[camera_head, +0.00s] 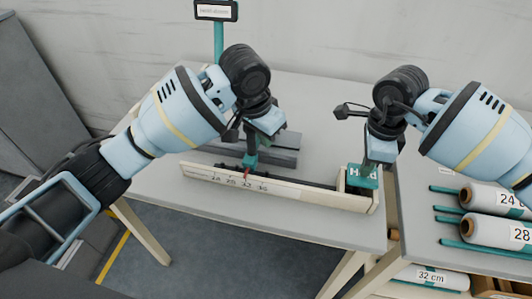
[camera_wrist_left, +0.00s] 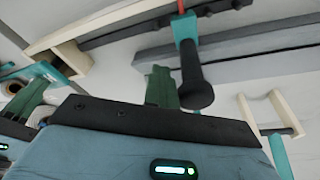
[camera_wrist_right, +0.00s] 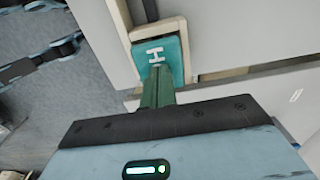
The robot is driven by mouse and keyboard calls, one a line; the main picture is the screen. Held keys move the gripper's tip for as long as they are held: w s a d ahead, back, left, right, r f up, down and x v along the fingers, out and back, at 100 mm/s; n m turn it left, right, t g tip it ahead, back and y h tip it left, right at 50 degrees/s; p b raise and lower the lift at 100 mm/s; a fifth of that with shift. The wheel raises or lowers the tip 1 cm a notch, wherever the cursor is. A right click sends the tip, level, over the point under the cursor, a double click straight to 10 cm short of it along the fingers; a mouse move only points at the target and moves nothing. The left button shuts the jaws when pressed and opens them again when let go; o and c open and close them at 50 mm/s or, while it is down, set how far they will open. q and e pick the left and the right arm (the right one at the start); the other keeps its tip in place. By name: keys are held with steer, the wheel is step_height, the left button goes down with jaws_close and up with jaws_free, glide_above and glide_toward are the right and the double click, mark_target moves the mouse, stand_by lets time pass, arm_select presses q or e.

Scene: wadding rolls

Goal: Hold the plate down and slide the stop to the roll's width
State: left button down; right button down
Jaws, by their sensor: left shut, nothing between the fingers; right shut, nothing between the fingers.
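The teal plate (camera_head: 360,178) marked with an H sits at the right end of the pale wooden gauge (camera_head: 300,193). My right gripper (camera_head: 370,164) is shut with its tips down at the plate; the right wrist view shows the fingers (camera_wrist_right: 157,84) over the plate (camera_wrist_right: 172,60), apparently touching. The stop (camera_head: 249,160) is a teal arm with a red pointer near the scale's middle numbers and a dark knob (camera_wrist_left: 196,92). My left gripper (camera_wrist_left: 160,85) is shut and empty, close beside the knob; whether they touch is unclear.
Rolls labelled 24 (camera_head: 485,196) and 28 (camera_head: 490,231) lie on the rack at right, with a 32 cm roll (camera_head: 432,277) below. A grey bar (camera_head: 283,157) lies behind the gauge. A sign (camera_head: 216,11) on a teal post stands behind, its text unreadable. The table's front left is clear.

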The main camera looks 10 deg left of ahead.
arm_select(q)
steer(key=shift+a, duration=1.7)
arm_select(e)
steer(key=shift+f, duration=0.15)
arm_select(q)
steer(key=shift+d, duration=1.3)
arm_select(e)
step_height(320, 180, up, 8)
stand_by(1.1)
